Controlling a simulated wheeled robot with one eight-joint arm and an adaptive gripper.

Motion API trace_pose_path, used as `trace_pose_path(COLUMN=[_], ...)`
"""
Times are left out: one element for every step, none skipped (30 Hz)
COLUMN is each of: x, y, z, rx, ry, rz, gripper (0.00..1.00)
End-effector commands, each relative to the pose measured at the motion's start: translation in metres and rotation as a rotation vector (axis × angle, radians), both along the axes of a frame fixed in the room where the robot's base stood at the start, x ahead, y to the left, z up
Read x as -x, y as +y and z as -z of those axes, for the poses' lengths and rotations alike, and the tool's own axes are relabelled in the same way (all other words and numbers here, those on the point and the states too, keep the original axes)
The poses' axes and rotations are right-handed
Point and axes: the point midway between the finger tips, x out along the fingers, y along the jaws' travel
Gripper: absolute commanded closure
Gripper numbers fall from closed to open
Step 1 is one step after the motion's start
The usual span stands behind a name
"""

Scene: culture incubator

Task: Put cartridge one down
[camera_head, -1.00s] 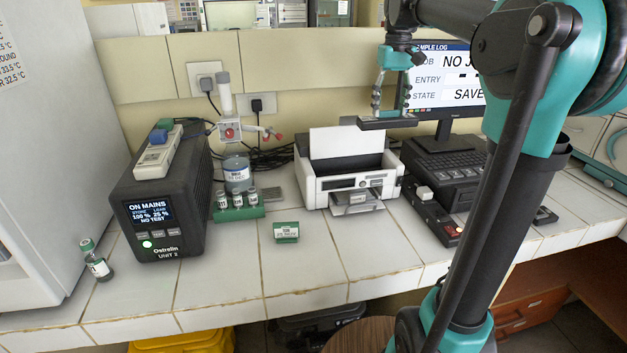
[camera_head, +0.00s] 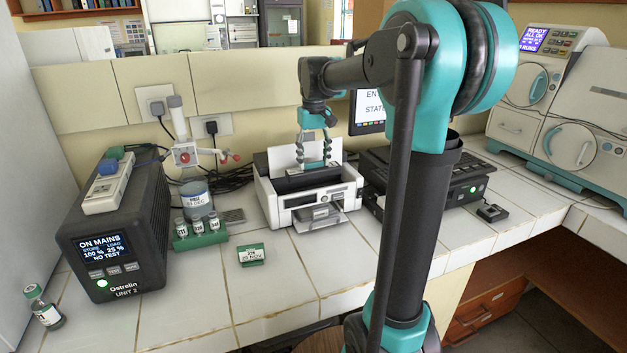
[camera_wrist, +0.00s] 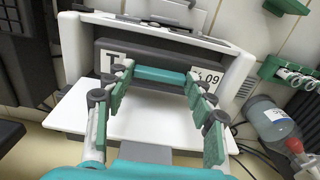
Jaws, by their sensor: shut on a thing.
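My gripper (camera_head: 313,155) is above the back half of the white printer (camera_head: 318,203) in the head view. It is shut on a dark cartridge (camera_head: 303,171), a flat bar that looks roughly level. In the wrist view my gripper (camera_wrist: 158,77) has its fingers at the two ends of a teal strip on the cartridge (camera_wrist: 150,56), which carries white labels partly reading "T" and "09". The printer (camera_wrist: 148,108) fills the space beneath. I cannot tell whether the cartridge touches the printer.
A green tag block (camera_head: 251,254) stands on the tiles in front. A green rack (camera_head: 200,239) with vials, a bottle (camera_head: 196,196) and a black power unit (camera_head: 118,233) stand left. A black keyboard device (camera_head: 410,180) is right of the printer. The front tiles are mostly clear.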

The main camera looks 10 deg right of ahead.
Motion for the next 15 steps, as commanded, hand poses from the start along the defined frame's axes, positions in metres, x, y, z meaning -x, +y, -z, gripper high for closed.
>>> trace_pose_path(x=[0.000, 0.000, 0.000, 0.000, 0.000, 0.000, 0.000, 0.000, 0.000, 0.000, 0.000, 0.000, 0.000, 0.000, -0.001], y=[0.000, 0.000, 0.000, 0.000, 0.000, 0.000, 0.000, 0.000, 0.000, 0.000, 0.000, 0.000, 0.000, 0.000, 0.000], z=[0.010, 0.015, 0.021, 0.024, 0.027, 0.029, 0.031, 0.032, 0.034, 0.036, 0.038, 0.043, 0.047, 0.051, 0.057], rx=[0.000, 0.000, 0.000, 0.000, 0.000, 0.000, 0.000, 0.000, 0.000, 0.000, 0.000, 0.000, 0.000, 0.000, 0.000], ry=[0.000, 0.000, 0.000, 0.000, 0.000, 0.000, 0.000, 0.000, 0.000, 0.000, 0.000, 0.000, 0.000, 0.000, 0.000], rz=[0.000, 0.000, 0.000, 0.000, 0.000, 0.000, 0.000, 0.000, 0.000, 0.000, 0.000, 0.000, 0.000, 0.000, 0.000], gripper=[0.87, 0.87, 0.87, 0.87, 0.87, 0.87, 0.87, 0.87, 0.87, 0.87, 0.87, 0.87, 0.87, 0.87, 0.87])
